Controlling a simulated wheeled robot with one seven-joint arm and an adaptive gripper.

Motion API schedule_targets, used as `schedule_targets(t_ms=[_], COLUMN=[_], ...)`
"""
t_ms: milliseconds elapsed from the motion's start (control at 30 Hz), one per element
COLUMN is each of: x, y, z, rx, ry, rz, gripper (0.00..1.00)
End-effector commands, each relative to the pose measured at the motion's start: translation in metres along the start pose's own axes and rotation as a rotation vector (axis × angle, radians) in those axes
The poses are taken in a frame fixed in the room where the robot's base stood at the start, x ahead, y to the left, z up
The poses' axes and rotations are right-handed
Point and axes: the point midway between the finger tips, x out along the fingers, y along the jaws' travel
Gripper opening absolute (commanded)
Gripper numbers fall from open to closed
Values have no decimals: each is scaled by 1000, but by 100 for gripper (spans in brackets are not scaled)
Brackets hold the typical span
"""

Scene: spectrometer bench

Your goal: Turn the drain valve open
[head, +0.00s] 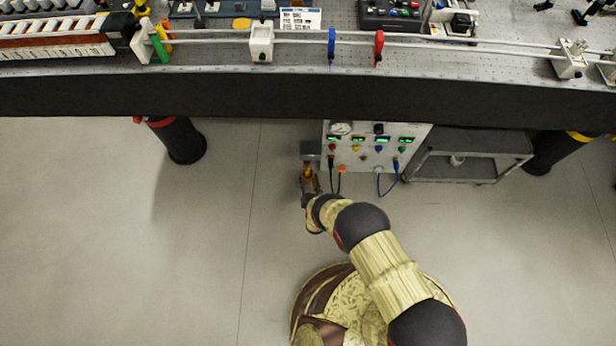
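A small grey box (310,149) sits at the left edge of the white control panel, below the bench. Just under it is a small orange-yellow and red part (308,172), which may be the drain valve; its handle position is too small to tell. My gripper (309,182) is at this part, reaching up to it from below in the picture. Its fingers are small and dark and seem to lie around or beside the part. I cannot tell whether they touch it or how far they are apart.
The white panel (376,148) carries a gauge, displays, coloured knobs and hanging cables (389,185). A grey cart (470,158) stands to its right. Thick dark bench legs (180,140) stand left and right. The optical bench (210,62) runs above. The floor at left is clear.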

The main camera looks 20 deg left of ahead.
Motion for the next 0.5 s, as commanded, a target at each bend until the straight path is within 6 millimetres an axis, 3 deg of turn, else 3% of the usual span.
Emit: schedule_targets(t_ms=[300, 500], x=[-63, -88], y=[1, 1], z=[0, -1], rx=[-1, -1], ry=[3, 2], rz=[1, 1], gripper=[38, 38])
